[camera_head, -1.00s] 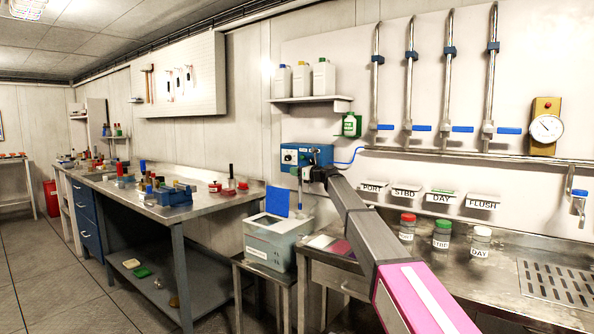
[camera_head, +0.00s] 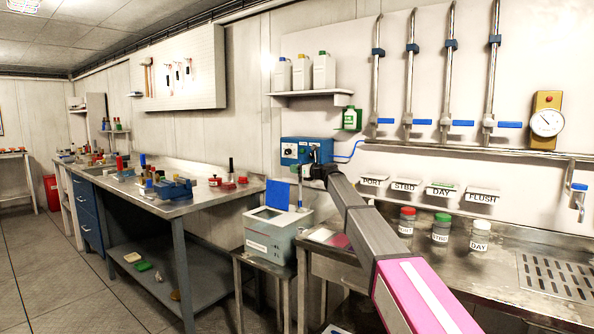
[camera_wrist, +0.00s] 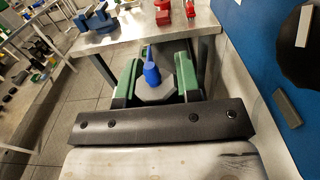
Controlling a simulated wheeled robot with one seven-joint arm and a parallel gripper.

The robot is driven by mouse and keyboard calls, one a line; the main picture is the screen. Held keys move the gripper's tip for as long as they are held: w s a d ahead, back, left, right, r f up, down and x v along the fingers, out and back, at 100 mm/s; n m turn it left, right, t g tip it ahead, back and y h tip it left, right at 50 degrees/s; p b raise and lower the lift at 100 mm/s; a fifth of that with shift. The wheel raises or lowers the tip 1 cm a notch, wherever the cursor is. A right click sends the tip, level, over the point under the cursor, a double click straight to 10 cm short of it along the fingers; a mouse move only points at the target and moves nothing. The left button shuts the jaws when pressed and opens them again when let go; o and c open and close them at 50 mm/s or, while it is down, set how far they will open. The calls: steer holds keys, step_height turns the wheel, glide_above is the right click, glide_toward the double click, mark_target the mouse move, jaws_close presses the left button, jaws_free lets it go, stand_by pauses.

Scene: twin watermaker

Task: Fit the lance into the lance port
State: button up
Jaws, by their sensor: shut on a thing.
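My gripper (camera_head: 308,172) is small in the head view, in front of the blue control box (camera_head: 300,150) on the wall. In the wrist view its two green fingers (camera_wrist: 156,78) are shut on a piece with a blue upper part (camera_wrist: 151,68) and a grey, many-sided part below; I take this to be the lance. A thin upright grey rod (camera_head: 300,190) shows beside the gripper in the head view, above the grey box; whether it belongs to the lance I cannot tell. I cannot pick out the lance port in either view.
The grey box (camera_head: 270,241) with a raised blue lid (camera_head: 278,195) stands on a low stand below the gripper. Several jars stand on the steel counter (camera_head: 498,262) at right. A workbench (camera_head: 185,207) with a blue vise (camera_head: 174,190) is at left. The floor between is clear.

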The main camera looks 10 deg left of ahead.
steer(key=shift+f, duration=7.6)
stand_by(0.3)
